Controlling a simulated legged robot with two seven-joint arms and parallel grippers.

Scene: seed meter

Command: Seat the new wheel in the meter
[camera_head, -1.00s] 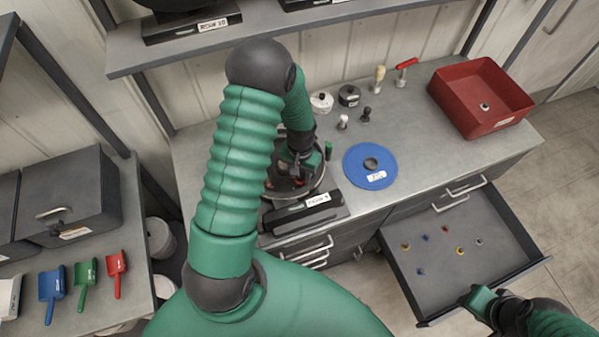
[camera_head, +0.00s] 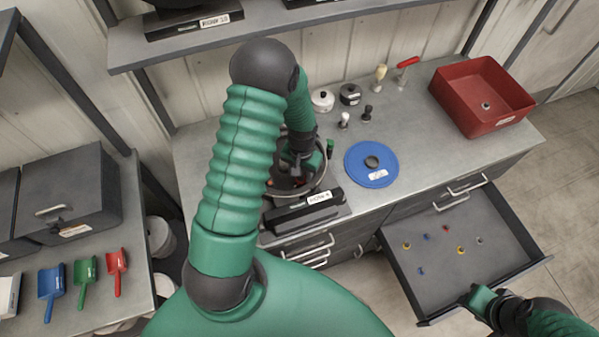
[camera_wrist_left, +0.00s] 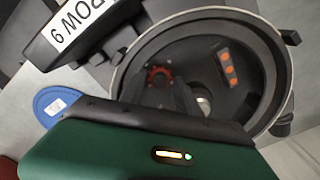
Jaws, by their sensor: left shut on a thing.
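The meter (camera_head: 325,185) is a round dark bowl with a pale rim on the counter, with a label block in front. In the left wrist view its rim (camera_wrist_left: 283,70) surrounds a dark interior with a panel of orange dots (camera_wrist_left: 229,68) and a small metal knob (camera_wrist_left: 203,104). My left gripper (camera_head: 294,178) reaches down into the bowl. Its dark fingers (camera_wrist_left: 170,97) are shut beside a small red toothed part (camera_wrist_left: 159,73), mostly hidden by them. A blue disc (camera_head: 357,176) with a dark hub and a label lies flat on the counter right of the meter. My right gripper (camera_head: 474,296) is at the drawer's front edge.
An open drawer (camera_head: 440,272) holds several small coloured pieces. A red bin (camera_head: 455,105) stands at the counter's right. Small pots, knobs and tools stand behind the blue disc. Coloured scoops (camera_head: 85,280) lie on the left bench. A shelf (camera_head: 125,60) crosses above the counter.

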